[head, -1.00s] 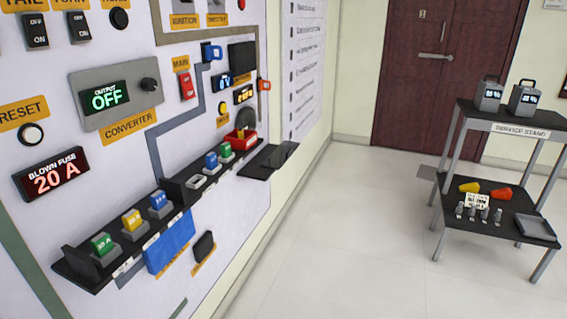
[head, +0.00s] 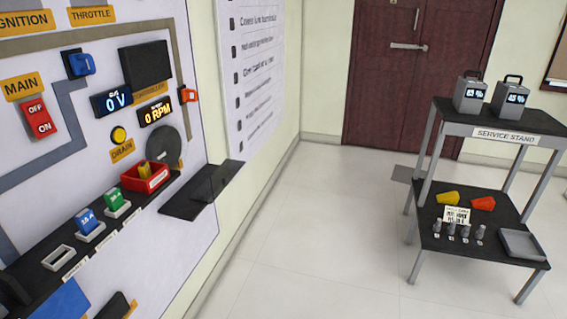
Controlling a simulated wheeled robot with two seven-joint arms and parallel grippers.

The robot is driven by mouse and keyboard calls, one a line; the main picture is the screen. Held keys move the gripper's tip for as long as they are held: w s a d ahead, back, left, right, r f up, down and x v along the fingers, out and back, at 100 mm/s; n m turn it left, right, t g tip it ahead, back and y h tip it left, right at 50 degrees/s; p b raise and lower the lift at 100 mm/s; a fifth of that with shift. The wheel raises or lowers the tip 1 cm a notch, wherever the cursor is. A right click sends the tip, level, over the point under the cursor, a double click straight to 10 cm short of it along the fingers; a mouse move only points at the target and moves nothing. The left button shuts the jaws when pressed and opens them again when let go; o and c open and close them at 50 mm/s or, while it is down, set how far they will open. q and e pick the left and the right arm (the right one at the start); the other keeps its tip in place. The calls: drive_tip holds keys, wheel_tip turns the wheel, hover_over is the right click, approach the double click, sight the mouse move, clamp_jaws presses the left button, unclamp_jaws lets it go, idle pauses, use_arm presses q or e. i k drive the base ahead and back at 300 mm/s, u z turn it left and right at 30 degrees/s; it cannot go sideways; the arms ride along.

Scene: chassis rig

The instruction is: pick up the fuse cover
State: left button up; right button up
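A dark, smoky, see-through piece (head: 211,181) lies on a black shelf (head: 178,208) that sticks out from the right end of the panel. It looks like the fuse cover, but its exact outline is hard to make out against the black shelf. Left of it on the fuse ledge are a green fuse (head: 115,200), a blue fuse (head: 88,221) and an empty grey socket (head: 61,258). Neither of my grippers is in view.
A red bin (head: 146,178) with a yellow piece inside stands on the ledge beside the black shelf. The service stand (head: 503,135) is at the right, with two grey battery-like boxes on top. The floor (head: 310,225) between panel and stand is clear.

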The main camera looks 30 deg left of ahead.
sight(211, 187)
drive_tip(key=u, duration=0.3)
drive_tip(key=i, duration=1.1)
drive_tip(key=u, duration=0.85)
